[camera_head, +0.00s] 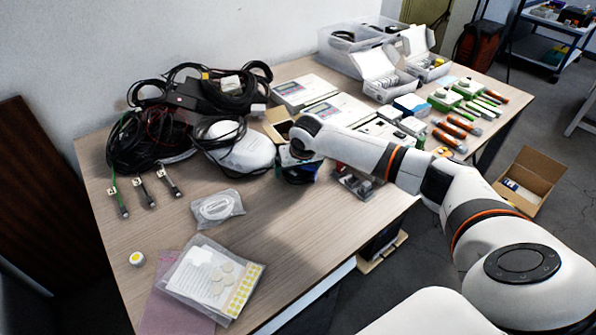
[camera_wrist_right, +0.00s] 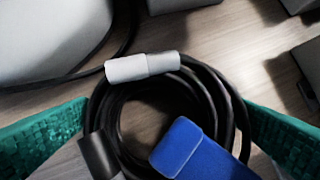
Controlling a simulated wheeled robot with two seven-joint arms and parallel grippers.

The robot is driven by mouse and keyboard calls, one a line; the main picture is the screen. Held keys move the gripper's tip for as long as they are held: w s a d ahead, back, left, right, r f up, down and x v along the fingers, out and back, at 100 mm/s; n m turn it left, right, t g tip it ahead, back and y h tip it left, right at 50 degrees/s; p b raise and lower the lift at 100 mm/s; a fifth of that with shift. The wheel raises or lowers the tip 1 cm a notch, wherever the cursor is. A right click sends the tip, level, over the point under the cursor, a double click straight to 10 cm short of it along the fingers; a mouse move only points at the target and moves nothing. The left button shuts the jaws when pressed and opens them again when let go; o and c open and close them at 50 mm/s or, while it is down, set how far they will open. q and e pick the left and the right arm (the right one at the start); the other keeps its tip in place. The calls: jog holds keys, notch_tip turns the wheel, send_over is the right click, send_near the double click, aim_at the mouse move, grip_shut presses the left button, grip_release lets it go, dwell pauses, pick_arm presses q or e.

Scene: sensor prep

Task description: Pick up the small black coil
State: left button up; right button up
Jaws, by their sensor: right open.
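The small black coil (camera_wrist_right: 212,92) is a ring of black cable on the wooden table, with a white sleeve at its top and a blue plug and a grey plug at its lower part. In the head view the coil (camera_head: 292,180) is a dark loop near the table's middle, partly hidden by my right arm and gripper. My right gripper (camera_wrist_right: 166,108) is open over it. Its green fingers sit on either side of the coil; whether they touch it I cannot tell. My left gripper is not in view.
A white rounded device (camera_head: 240,150) stands close left of the coil, with larger black cable bundles (camera_head: 145,145) behind it. White boxes (camera_head: 338,110) stand behind. A clear bag (camera_head: 217,208) lies front left. The table's front middle is bare.

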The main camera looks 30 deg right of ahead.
jog(key=c, duration=0.8)
jog(key=shift+r, duration=0.15)
